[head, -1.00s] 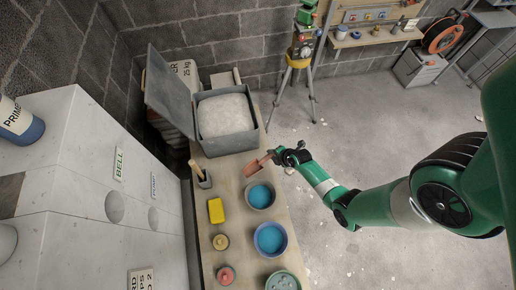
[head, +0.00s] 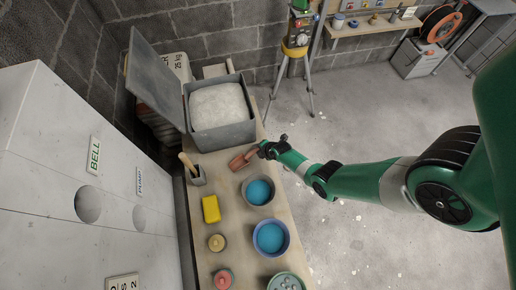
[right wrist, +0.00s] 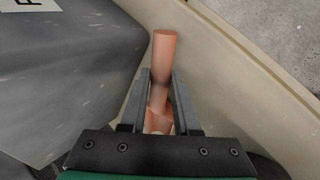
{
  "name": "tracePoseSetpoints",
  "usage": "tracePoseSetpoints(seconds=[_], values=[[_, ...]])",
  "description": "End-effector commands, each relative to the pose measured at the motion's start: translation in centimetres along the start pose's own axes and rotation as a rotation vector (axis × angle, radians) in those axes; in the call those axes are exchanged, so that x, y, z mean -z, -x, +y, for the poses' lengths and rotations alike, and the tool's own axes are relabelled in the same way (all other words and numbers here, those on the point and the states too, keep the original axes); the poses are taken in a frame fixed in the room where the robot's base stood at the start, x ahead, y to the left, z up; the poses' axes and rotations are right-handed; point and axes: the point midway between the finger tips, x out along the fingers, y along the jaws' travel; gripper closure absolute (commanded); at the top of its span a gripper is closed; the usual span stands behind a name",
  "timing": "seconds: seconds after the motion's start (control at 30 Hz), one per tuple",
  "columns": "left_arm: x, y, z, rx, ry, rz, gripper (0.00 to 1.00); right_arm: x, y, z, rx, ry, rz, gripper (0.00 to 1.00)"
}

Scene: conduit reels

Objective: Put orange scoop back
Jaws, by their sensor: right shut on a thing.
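The orange scoop (head: 243,160) is in my right gripper (head: 262,150), over the bench strip between the grey box and the nearer blue-filled bowl. In the right wrist view, the jaws (right wrist: 162,88) are shut around the scoop's copper-orange handle (right wrist: 165,48), whose round end points away from the gripper. The rest of the scoop is mostly hidden behind the jaws there. I cannot tell whether the scoop touches the bench. The grey box (head: 222,138) stands with its lid (head: 156,80) open, filled with white grainy material (head: 217,106). My left gripper is not in view.
The narrow bench (head: 222,178) carries a small holder with a wooden handle (head: 188,163), a yellow block (head: 211,209), two blue-filled bowls (head: 258,191) (head: 270,238), small knobs (head: 217,243) and a green-grey dish (head: 286,283). A white cabinet (head: 50,180) stands left. Open floor lies right.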

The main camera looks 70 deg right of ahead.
Motion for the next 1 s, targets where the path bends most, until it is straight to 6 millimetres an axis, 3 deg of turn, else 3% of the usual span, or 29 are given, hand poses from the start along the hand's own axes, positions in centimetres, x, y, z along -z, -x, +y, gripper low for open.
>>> tracePoseSetpoints(seconds=[0.1, 0.13, 0.27, 0.57, 0.67, 1.0], values=[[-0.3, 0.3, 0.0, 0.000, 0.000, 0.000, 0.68, 0.0, -0.3, -0.2, 0.000, 0.000, 0.000, 1.00], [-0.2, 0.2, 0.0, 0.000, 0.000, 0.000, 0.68, 0.0, -0.2, -0.2, 0.001, 0.000, 0.000, 0.65], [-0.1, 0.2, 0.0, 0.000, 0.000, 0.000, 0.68, 0.0, -0.2, -0.2, 0.001, 0.000, 0.000, 0.41], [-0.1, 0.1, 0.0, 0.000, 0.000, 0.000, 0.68, 0.0, -0.1, -0.1, 0.001, 0.000, 0.000, 0.40], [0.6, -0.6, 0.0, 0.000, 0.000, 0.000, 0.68, 0.0, 0.8, 0.2, 0.001, 0.000, 0.000, 0.40], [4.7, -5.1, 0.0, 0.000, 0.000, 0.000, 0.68, 0.0, 8.8, 0.4, 0.001, 0.000, 0.000, 0.40]])
